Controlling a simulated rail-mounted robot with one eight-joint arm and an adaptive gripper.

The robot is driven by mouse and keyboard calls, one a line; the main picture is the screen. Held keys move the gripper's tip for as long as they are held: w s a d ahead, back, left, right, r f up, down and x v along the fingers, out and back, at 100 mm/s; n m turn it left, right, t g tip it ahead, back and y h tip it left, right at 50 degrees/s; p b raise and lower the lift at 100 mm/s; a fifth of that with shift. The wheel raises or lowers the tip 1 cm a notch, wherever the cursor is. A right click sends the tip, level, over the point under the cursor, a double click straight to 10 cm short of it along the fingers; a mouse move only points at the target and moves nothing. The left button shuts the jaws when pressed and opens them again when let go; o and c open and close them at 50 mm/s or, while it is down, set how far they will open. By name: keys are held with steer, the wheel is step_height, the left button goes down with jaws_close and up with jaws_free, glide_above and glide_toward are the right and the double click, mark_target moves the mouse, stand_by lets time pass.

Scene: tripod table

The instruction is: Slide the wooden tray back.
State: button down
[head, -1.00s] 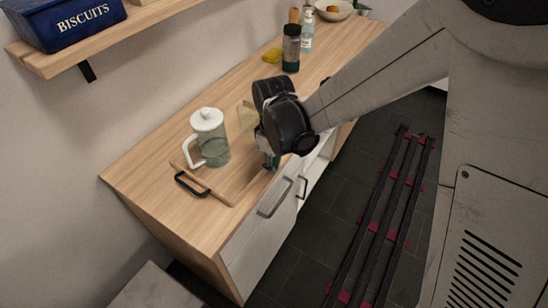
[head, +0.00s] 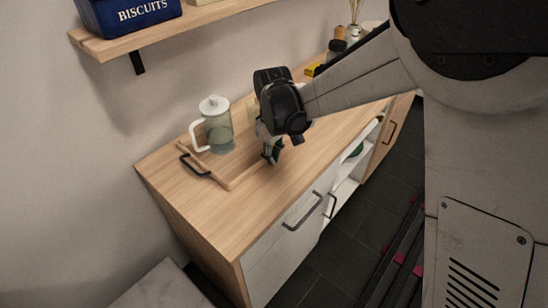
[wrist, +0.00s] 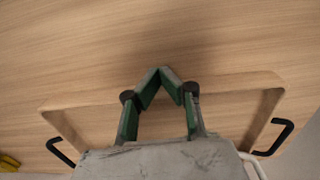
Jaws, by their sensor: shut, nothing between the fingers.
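The wooden tray (head: 222,181) lies on the wooden counter, with dark handles at its ends; one handle (head: 196,167) shows at its left end. A glass jug with a white lid and handle (head: 217,130) stands in the tray. My gripper (head: 274,157) points down at the tray's front side. In the wrist view my gripper (wrist: 160,71) has its green-padded fingertips together and empty. They reach across and past the front wall of the tray (wrist: 75,103). I cannot tell whether they touch it. My arm hides the tray's right part in the head view.
The counter (head: 205,215) is bare in front of and left of the tray. A shelf (head: 150,42) with a blue biscuit tin (head: 128,14) hangs on the wall above. Drawer handles (head: 302,211) stick out below the counter's front edge. A yellow item (wrist: 8,163) lies in the wrist view's lower left.

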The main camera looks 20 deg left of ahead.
steer(key=d, duration=0.1)
steer(key=s+d, duration=0.1)
steer(key=d+r, duration=0.1)
steer(key=shift+s+d, duration=0.35)
steer(key=shift+s, duration=0.05)
step_height(320, 180, up, 8)
steer(key=s+d+r+m+t, duration=0.2)
steer(key=d+r+m, duration=0.1)
steer(key=d+r, duration=0.55)
steer(key=s+d+m+t, duration=0.2)
steer(key=s+d+m, duration=0.3)
steer(key=d, duration=0.7)
steer(key=s+d+m+t, duration=0.3)
steer(key=s+d+m, duration=0.1)
steer(key=s+d, duration=0.5)
steer(key=d, duration=0.2)
steer(key=shift+s+d+m, duration=0.4)
